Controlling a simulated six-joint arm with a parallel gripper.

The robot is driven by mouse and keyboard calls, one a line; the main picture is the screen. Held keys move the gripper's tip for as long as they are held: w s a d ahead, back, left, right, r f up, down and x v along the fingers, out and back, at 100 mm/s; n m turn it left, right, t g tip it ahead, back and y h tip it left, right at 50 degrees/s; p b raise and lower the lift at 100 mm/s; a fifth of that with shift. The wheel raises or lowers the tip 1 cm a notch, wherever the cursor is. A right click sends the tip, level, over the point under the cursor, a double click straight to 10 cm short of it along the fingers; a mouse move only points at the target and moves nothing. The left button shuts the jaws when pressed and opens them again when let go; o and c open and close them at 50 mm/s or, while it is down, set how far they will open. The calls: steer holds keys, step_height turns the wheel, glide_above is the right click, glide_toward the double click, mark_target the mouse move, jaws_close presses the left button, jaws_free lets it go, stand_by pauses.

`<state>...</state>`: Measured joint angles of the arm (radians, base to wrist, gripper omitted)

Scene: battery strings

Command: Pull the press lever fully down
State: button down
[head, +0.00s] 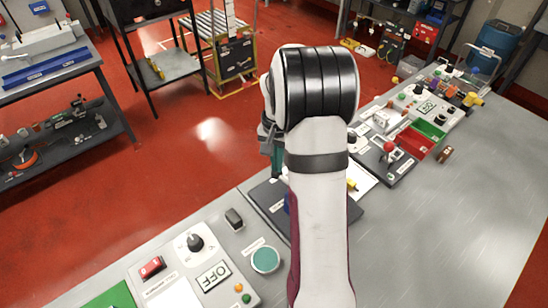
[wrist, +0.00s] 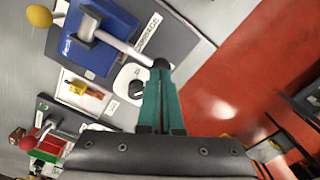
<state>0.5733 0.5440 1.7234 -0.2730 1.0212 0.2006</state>
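The blue press (wrist: 92,50) stands on a dark plate at the upper left of the wrist view. Its pale lever (wrist: 125,47) slants down to the right and ends in a black knob (wrist: 160,64). My gripper (wrist: 160,78) has its two teal fingers close together, with no clear gap between them. The knob shows just past the fingertips; I cannot tell whether they touch it. In the head view my arm hides most of the press; part of its dark base plate (head: 268,196) and a teal finger (head: 277,158) show.
A red-knobbed lever (head: 389,147) stands on a dark panel to the right, near red and green bins (head: 428,130). A panel with a knob and an OFF sign (head: 213,276) and a teal round button (head: 265,259) lie in front. The bench at right is mostly clear.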

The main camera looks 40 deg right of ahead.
steer(key=shift+f, duration=0.45)
step_height(320, 180, up, 11)
stand_by(0.8)
